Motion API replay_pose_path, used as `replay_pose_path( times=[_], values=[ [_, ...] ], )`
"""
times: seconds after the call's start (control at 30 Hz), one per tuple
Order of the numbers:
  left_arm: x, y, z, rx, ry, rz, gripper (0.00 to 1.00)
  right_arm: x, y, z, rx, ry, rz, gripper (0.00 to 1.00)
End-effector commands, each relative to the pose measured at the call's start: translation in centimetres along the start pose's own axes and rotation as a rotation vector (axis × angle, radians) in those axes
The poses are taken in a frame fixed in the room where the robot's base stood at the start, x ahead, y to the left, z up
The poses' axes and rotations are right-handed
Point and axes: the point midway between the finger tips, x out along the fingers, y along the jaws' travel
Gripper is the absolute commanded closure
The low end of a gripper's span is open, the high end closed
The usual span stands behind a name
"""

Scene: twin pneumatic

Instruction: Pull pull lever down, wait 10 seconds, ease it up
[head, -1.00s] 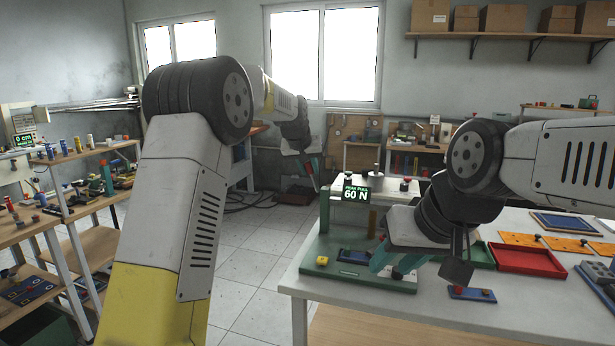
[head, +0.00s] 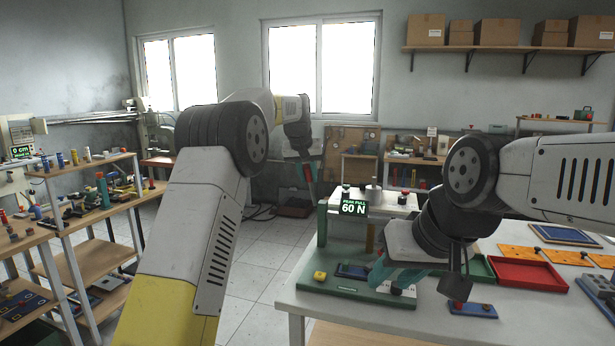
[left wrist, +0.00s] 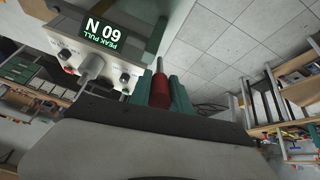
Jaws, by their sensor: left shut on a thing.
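The twin pneumatic fixture has a green base (head: 345,288), a pale top and a green display (head: 354,207) reading PEAK PULL 60 N. The display also shows upside down in the left wrist view (left wrist: 104,38). My left gripper (head: 307,176) is at the fixture's far left side. In the left wrist view its teal fingers are shut on the pull lever's red grip (left wrist: 160,90), with a thin metal rod beyond it. My right gripper (head: 386,272) hangs over the fixture's base at the front right; its teal fingers are partly hidden and their opening is unclear.
A red tray (head: 525,273) and orange panels (head: 535,255) lie on the table's right side. Wooden shelves with small parts (head: 80,165) stand at left. The floor between is clear.

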Motion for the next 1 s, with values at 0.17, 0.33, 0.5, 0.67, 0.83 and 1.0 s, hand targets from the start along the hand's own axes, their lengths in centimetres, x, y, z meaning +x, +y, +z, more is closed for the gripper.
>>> replay_pose_path(
  times=[0.17,0.33,0.5,0.67,0.83,1.0],
  values=[
    [0.1,0.0,0.0,-0.001,-0.001,-0.001,0.55,0.0,0.0,0.0,0.000,0.000,0.000,0.63],
    [0.1,0.0,0.0,0.000,-0.001,0.000,0.55,0.0,0.0,0.0,0.000,0.000,0.000,0.63],
    [-0.3,0.0,0.0,0.000,0.001,0.000,0.55,0.0,0.0,0.0,0.000,0.000,0.000,0.63],
    [-2.6,0.0,-0.1,-0.001,0.003,0.001,0.55,0.0,0.0,0.0,0.000,0.000,0.000,0.63],
    [-5.5,0.0,0.0,-0.001,0.002,0.001,0.55,0.0,0.0,0.0,0.000,0.000,0.000,0.63],
    [-7.3,0.0,0.0,0.000,0.000,0.000,0.55,0.0,0.0,0.0,0.000,0.000,0.000,0.63]
  ],
)
